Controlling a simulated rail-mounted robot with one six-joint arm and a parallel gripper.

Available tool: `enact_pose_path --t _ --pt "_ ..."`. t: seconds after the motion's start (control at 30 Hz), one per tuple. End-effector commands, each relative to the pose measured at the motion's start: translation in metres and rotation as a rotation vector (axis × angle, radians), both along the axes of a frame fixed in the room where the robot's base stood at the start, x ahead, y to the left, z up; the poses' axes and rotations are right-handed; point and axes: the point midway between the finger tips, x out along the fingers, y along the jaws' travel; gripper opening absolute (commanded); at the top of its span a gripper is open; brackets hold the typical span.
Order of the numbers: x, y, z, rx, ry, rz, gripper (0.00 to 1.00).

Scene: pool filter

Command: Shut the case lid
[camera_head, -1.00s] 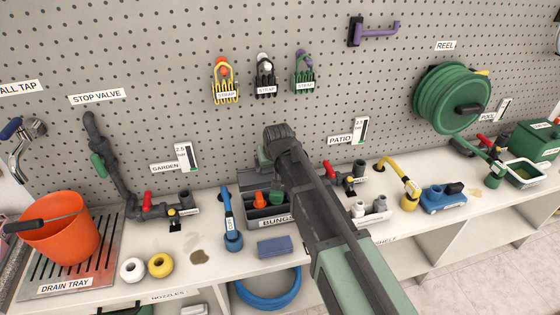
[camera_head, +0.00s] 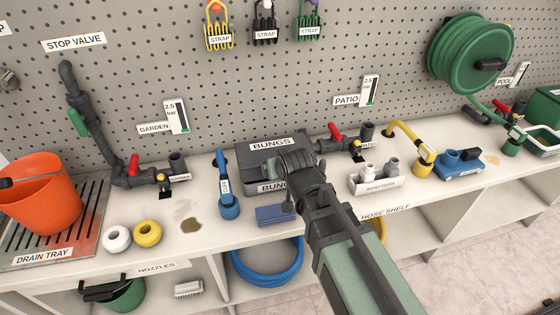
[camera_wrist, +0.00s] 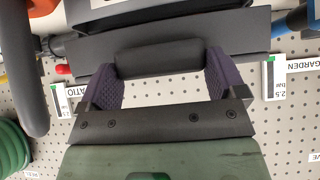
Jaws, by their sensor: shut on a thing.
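The dark grey bungs case (camera_head: 262,187) stands on the shelf in the middle of the head view. My fingertips are hidden in the head view.
A blue block (camera_head: 272,215) lies in front of the case. A patio valve (camera_head: 350,143) is close behind right. The shelf's front edge is near.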

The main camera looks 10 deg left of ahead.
Motion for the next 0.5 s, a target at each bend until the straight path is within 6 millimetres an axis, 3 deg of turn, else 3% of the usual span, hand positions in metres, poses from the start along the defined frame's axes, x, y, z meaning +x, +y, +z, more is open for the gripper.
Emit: enact_pose_path --t 0.03,0.2,0.37,0.4,0.5 --pt "-0.0022 -0.001 -0.0107 -0.001 0.005 -0.001 0.47" --pt "-0.0052 -0.0023 -0.0204 -0.001 0.004 -0.001 0.48" --pt "-0.0039 -0.0016 -0.0163 -0.001 0.003 -0.001 0.48" --pt "-0.0038 -0.0016 -0.0161 -0.001 0.003 -0.001 0.96" --pt "-0.0032 -0.0012 -0.0159 0.0 0.001 -0.001 1.0"
